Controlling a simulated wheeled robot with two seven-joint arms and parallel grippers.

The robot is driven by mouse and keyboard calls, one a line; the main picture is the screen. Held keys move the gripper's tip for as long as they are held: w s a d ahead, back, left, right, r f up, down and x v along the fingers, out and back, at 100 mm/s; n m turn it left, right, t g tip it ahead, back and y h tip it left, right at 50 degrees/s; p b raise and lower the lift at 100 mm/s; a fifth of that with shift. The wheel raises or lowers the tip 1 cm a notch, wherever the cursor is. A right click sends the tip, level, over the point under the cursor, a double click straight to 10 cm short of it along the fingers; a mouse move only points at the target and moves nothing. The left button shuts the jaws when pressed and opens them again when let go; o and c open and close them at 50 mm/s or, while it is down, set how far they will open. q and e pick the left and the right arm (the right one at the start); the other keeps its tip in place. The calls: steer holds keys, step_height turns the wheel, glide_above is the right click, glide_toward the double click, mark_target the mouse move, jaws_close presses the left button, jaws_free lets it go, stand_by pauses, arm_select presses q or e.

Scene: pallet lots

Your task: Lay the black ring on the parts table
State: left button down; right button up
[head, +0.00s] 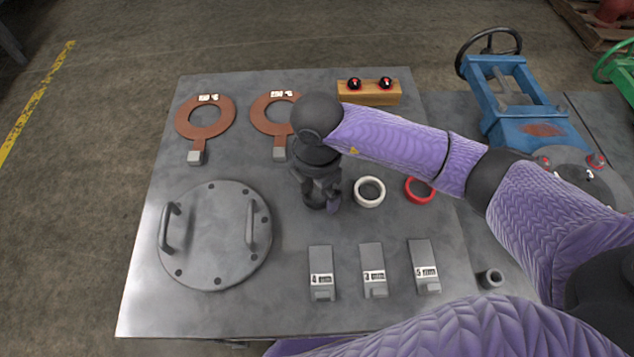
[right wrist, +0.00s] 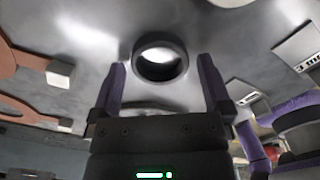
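The black ring (right wrist: 160,60) shows in the right wrist view, standing out dark against the grey metal surface. It lies just ahead of my right gripper's fingers, with gaps on both sides. My right gripper (right wrist: 163,72) is open, and no contact with the ring shows. In the head view, my right gripper (head: 321,200) points down over the middle of the grey metal table (head: 210,318) and mostly hides the ring. I cannot tell from the pictures whether this is the parts table. My left gripper is not in view.
A white ring (head: 369,192) and a red ring (head: 420,190) lie right of the gripper. A handled round plate (head: 215,250) lies left. Copper rings (head: 205,118) and a wooden block (head: 369,93) lie behind; grey labelled blocks (head: 373,262) lie in front. A blue vise-like machine (head: 515,105) stands right.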

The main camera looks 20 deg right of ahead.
arm_select(q)
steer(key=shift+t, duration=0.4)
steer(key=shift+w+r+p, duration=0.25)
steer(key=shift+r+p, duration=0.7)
steer(key=shift+p, duration=0.05)
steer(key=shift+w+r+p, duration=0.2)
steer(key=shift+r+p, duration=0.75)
steer(key=shift+p, duration=0.05)
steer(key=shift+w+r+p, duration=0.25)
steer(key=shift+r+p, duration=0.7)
steer(key=shift+p, duration=0.05)
arm_select(e)
step_height(320, 180, up, 12)
steer(key=shift+r, duration=0.15)
